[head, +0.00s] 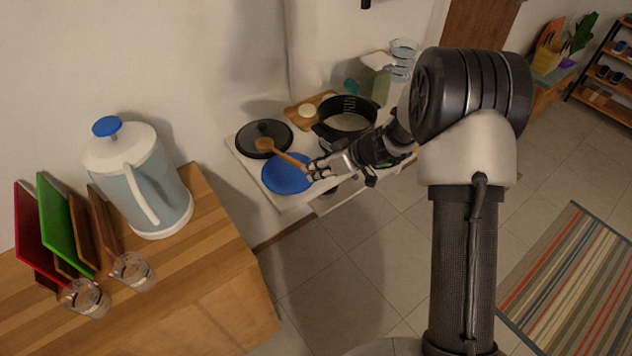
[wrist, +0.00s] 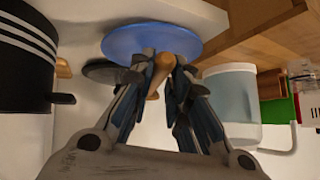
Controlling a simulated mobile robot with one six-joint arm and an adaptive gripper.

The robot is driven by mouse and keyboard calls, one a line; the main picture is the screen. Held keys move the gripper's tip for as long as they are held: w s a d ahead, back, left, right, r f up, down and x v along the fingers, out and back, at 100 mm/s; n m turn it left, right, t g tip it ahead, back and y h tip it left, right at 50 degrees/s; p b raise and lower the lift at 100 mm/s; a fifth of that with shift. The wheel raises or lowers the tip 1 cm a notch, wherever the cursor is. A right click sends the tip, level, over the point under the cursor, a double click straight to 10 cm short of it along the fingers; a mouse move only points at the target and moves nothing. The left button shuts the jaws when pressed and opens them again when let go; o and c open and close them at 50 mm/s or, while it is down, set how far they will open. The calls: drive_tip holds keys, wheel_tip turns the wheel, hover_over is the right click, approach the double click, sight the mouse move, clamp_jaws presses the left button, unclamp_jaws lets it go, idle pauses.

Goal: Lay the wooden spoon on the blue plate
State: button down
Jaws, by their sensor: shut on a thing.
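The wooden spoon (head: 281,153) is held by its handle end in my gripper (head: 312,170), which is shut on it. The spoon's bowl end points left, toward the dark pan. The blue plate (head: 284,181) lies on the white counter, and the spoon passes over its upper part in the head view. Whether the spoon touches the plate cannot be told. In the wrist view, the blue plate (wrist: 150,40) is just beyond my gripper (wrist: 158,72), with the spoon (wrist: 155,86) between the fingers. Most of the spoon is hidden there.
A dark pan (head: 270,133) sits beside the plate, and a black pot (head: 347,121) stands behind my gripper. A wooden board (head: 303,108) and a clear pitcher (head: 403,60) are at the back. On the wooden counter stand a large jug (head: 140,180) and two glasses (head: 133,271).

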drive_tip(key=shift+f+b, duration=0.45)
drive_tip(key=shift+f, duration=1.7)
drive_tip(key=shift+f, duration=0.15)
drive_tip(key=c, duration=1.5)
unclamp_jaws()
drive_tip(key=shift+c, duration=0.2)
